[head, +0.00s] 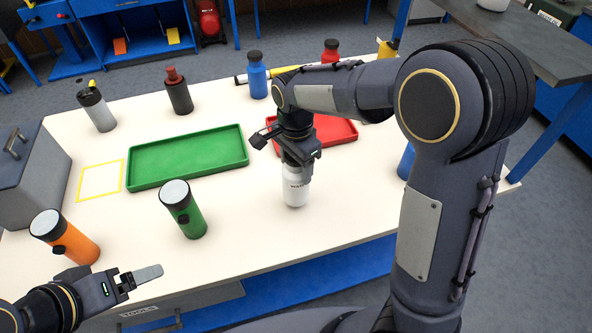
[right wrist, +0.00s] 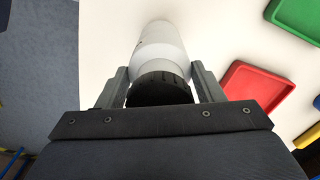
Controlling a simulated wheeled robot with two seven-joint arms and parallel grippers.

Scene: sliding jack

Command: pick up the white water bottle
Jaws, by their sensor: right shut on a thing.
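The white water bottle (head: 296,188) stands upright on the white table in front of the red tray. In the right wrist view the white bottle (right wrist: 160,45) shows its white body and black cap, with a finger on each side. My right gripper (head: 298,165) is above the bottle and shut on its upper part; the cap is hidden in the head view. My left gripper (head: 150,275) is at the lower left, over the table's front edge, away from every bottle. Only part of its fingers shows, so its opening is unclear.
A green tray (head: 188,157) and a red tray (head: 335,131) lie on the table. A green bottle (head: 183,210) and an orange bottle (head: 66,237) stand at the front left. A blue bottle (head: 257,78) and a black bottle (head: 178,92) stand behind. A grey box (head: 30,180) is at left.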

